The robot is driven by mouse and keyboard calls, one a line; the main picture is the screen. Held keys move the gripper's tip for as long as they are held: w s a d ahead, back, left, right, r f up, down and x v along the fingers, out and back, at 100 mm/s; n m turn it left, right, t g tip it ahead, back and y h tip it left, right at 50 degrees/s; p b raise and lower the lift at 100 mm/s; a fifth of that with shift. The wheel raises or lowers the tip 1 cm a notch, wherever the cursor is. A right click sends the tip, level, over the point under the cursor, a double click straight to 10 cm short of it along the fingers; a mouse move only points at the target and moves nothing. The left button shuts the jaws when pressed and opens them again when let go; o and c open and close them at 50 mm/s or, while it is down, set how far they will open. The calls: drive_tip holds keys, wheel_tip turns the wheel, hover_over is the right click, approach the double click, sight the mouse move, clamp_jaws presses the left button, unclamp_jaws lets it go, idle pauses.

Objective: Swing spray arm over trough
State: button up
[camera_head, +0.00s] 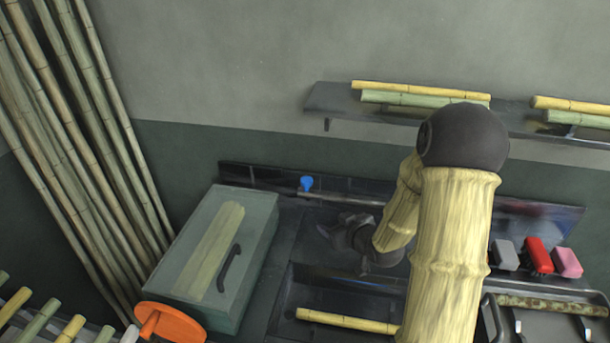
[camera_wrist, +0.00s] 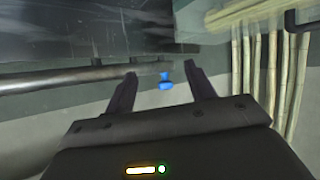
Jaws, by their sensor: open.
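The spray arm looks like the thin grey pipe (camera_head: 345,200) along the back of the counter, with a blue piece (camera_head: 306,184) near its left end. In the wrist view the pipe (camera_wrist: 75,79) comes in from the left, and the blue piece (camera_wrist: 166,82) appears between my fingers. My gripper (camera_head: 335,222) is open and empty, in front of the pipe and right of the blue piece. Contact cannot be told. The dark trough (camera_head: 295,290) lies nearer, with a yellow cane in it. My arm hides part of the trough and the pipe's right part.
A green-grey box (camera_head: 255,235) with a handle stands left, with an orange disc (camera_head: 172,322) in front. Tall canes lean at far left. A shelf (camera_head: 335,100) with canes is on the wall. Grey, red (camera_head: 538,256) and pink blocks sit right of my arm.

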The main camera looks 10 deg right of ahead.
drive_tip(key=r+t+y, duration=0.1)
drive_tip(key=t, duration=0.1)
drive_tip(key=w+d+r+t+y, duration=0.1)
drive_tip(key=r+t+y, duration=0.1)
drive_tip(key=shift+w+d+t+y, duration=0.15)
drive_tip(key=shift+t+y, duration=0.15)
drive_tip(key=shift+t, duration=0.1)
drive_tip(key=shift+r, duration=0.1)
drive_tip(key=p+x, duration=0.5)
drive_tip(key=x, duration=1.2)
drive_tip(key=shift+p, duration=0.4)
drive_tip(key=shift+w, duration=0.2)
drive_tip(key=shift+c, duration=0.4)
clamp_jaws()
